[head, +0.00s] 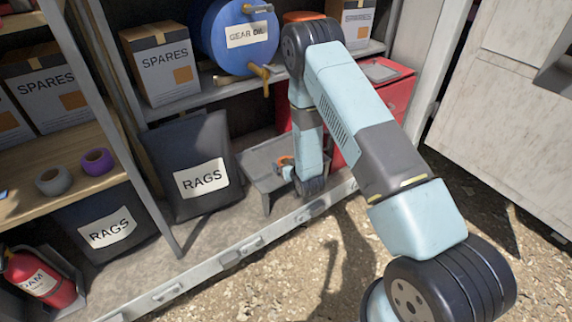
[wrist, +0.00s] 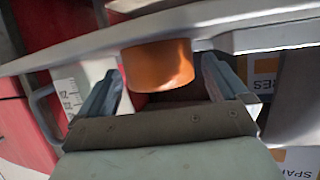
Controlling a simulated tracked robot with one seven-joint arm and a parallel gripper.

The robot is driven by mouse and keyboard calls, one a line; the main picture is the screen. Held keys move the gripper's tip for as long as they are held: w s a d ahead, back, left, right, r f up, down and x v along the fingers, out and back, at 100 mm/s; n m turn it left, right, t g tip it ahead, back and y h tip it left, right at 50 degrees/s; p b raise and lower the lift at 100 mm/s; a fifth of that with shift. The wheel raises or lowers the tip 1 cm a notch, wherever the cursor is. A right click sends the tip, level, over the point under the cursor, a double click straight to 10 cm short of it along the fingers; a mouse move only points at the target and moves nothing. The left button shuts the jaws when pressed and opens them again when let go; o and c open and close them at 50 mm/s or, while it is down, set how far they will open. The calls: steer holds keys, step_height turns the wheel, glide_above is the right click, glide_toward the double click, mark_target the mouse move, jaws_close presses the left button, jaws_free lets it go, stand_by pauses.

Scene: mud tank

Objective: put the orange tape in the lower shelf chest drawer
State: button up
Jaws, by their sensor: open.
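The orange tape (head: 284,160) shows as a small orange patch at the grey step stool, partly hidden by my gripper (head: 287,171). In the wrist view, a curved orange surface (wrist: 158,65) lies at the tips of my gripper (wrist: 160,75), between its two spread fingers. The fingers are open; I cannot tell whether either touches it. A red chest (head: 396,92) stands in the shelf right of my gripper, partly hidden by my arm. Red panels with a grey handle (wrist: 38,110) show at the left in the wrist view. I cannot tell whether a drawer is open.
The grey step stool (head: 257,157) stands by a RAGS bin (head: 188,150). A blue GEAR OIL drum (head: 225,55) and SPARES boxes (head: 160,68) sit above. Purple tape (head: 97,161) and grey tape (head: 53,181) lie on a wooden shelf. A pale sill (head: 235,258) edges the floor.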

steer(key=v, duration=1.1)
